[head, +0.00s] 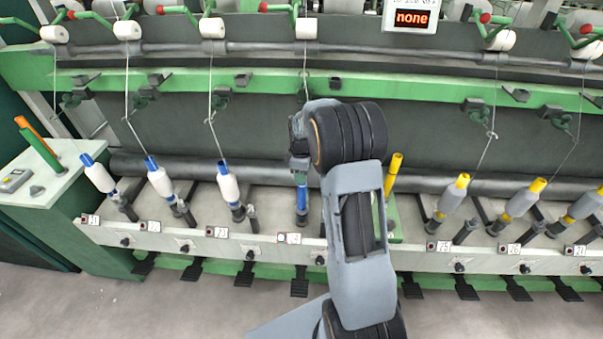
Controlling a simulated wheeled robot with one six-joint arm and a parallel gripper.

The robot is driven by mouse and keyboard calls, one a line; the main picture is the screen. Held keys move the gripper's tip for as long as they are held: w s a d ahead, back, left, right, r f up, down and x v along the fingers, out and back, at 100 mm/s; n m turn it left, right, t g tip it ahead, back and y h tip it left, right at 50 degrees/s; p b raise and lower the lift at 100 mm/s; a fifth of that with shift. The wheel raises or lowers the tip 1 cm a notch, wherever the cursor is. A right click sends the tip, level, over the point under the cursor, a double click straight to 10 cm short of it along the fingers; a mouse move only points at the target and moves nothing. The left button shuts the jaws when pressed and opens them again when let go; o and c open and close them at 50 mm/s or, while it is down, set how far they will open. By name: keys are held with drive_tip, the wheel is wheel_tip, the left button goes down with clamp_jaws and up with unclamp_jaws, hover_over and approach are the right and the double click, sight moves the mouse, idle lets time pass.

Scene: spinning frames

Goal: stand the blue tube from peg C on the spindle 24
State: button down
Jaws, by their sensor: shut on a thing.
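The blue tube (302,194) is upright between the jaws of my gripper (300,172), in the gap between the third bobbin from the left and the yellow tubes. My gripper is shut on its upper part. The tube's lower end is at or just above the dark base of spindle 24 (302,216); I cannot tell whether it is seated. The label plate (291,238) below is too small to read surely. My arm hides the spindle place to its right and part of the rail. Peg C cannot be made out.
White-wound bobbins on blue tubes (228,182) stand to the left. Grey-wound bobbins on yellow tubes (453,197) stand to the right. A yellow tube (393,172) rises beside my arm. A thread (305,75) hangs above my gripper.

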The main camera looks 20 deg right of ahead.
drive_tip(key=c, duration=0.7)
unclamp_jaws()
wheel_tip(320, 180, up, 14)
drive_tip(key=shift+f, duration=0.15)
idle(0.6)
